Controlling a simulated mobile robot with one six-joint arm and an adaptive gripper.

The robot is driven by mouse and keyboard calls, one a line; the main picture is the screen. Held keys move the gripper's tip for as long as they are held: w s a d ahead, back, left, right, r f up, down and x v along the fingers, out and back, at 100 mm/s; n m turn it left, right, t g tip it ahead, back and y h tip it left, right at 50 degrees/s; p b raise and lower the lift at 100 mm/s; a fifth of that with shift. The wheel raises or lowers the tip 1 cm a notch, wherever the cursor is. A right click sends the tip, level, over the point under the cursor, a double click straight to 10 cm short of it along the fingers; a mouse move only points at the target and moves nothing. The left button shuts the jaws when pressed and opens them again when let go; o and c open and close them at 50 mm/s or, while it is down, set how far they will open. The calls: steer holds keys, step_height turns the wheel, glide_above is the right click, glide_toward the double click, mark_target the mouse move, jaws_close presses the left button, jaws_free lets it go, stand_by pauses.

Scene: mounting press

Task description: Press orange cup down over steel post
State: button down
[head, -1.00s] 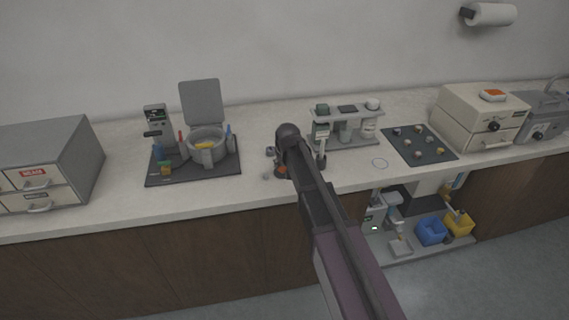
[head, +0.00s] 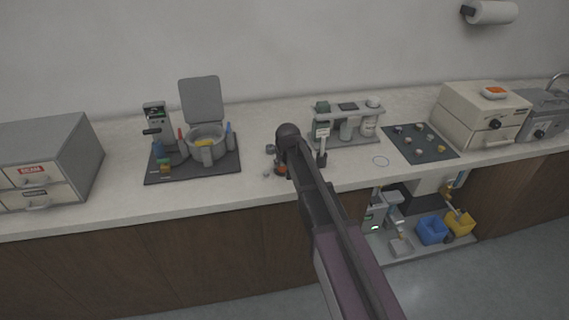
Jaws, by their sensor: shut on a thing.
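My arm reaches up from the bottom and ends over the counter, with its dark wrist joint in front of my gripper (head: 280,171). Only a little of the gripper shows beside the arm. A small orange patch of the orange cup (head: 282,169) shows there, low over the counter, and the gripper is shut on it. Most of the cup is hidden by my arm. The steel post cannot be made out; I cannot tell whether the cup is over it or touching it.
A dark mat with a lidded grey machine (head: 207,140) stands to the left. A grey stand (head: 345,120) is just right of my wrist, then a dark board with knobs (head: 420,143) and a cream box (head: 484,115). Bare counter lies left of my gripper.

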steer(key=shift+f, duration=0.15)
steer(key=shift+c, duration=0.6)
jaws_free()
steer(key=shift+o, duration=0.6)
steer(key=shift+r+p, duration=4)
steer(key=shift+r, duration=0.1)
steer(key=shift+s, duration=0.1)
